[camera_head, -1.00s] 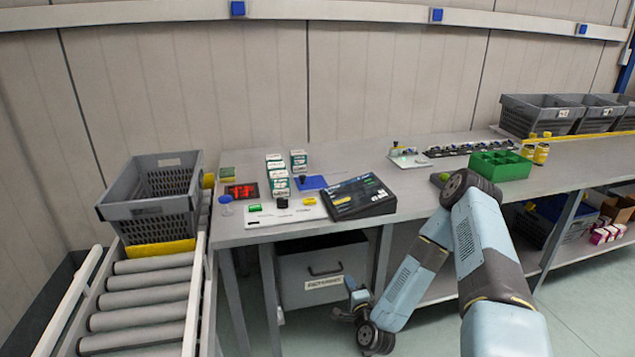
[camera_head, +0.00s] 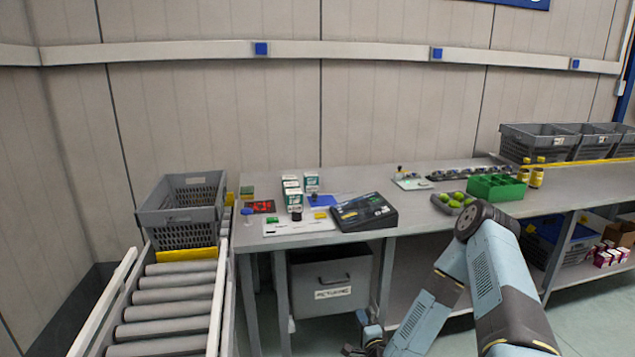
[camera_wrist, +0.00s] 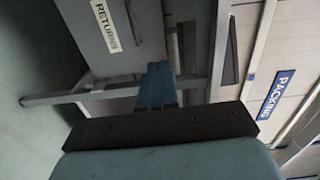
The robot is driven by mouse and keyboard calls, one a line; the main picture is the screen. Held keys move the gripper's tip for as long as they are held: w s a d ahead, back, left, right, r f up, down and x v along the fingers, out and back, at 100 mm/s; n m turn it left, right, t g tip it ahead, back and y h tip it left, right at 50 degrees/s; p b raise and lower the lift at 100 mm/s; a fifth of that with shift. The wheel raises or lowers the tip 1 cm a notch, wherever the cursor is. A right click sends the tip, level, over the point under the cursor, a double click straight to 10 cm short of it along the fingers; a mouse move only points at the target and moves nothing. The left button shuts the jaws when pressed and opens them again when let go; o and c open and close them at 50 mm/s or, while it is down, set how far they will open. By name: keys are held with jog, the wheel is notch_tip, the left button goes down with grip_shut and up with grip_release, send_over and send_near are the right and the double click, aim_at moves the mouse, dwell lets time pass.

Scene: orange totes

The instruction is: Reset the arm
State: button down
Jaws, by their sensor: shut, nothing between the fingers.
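My arm, pale blue with dark joints, folds down in front of the bench at the right in the head view. My gripper (camera_head: 366,328) hangs low, below the bench top and near the bottom edge of the picture, partly cut off. In the wrist view, my gripper's two blue fingers (camera_wrist: 157,70) lie side by side, shut, with nothing between them. They point toward the bench's underframe, beside the grey returns bin (camera_wrist: 112,35). The same bin (camera_head: 330,275) stands under the bench in the head view.
The bench top (camera_head: 415,225) carries small boxes (camera_head: 312,182), a black device (camera_head: 364,211), a green tray (camera_head: 497,187) and a bowl of green fruit (camera_head: 454,203). A grey crate (camera_head: 181,206) stands on the roller conveyor (camera_head: 172,308) at left. Grey bins (camera_head: 537,143) stand at the back right.

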jog(key=w+d+r+n+g, duration=0.1)
jog(key=w+r+n+g, duration=0.2)
jog(key=r+n, duration=0.35)
jog(key=w+d+r+n+g, duration=0.1)
jog(key=w+r+n+g, duration=0.2)
jog(key=r, duration=0.6)
jog(key=s+d+r+n+g+h, duration=0.1)
jog(key=s+d+r+n, duration=0.15)
jog(key=r, duration=0.45)
jog(key=s+d+r+n+g+h, duration=0.1)
jog(key=s+d+r, duration=0.1)
jog(key=s+r, duration=0.35)
jog(key=s+d+r+n+g+h, duration=0.1)
jog(key=s+d+r+g+h, duration=0.15)
jog(key=s+r, duration=1.35)
jog(key=s, duration=0.5)
jog(key=s+r+n+g, duration=0.1)
jog(key=s+r, duration=0.3)
jog(key=s, duration=0.5)
jog(key=shift+s+d, duration=0.3)
jog(key=shift+d, duration=0.05)
jog(key=c, duration=1.8)
grip_release()
jog(key=shift+y, duration=0.25)
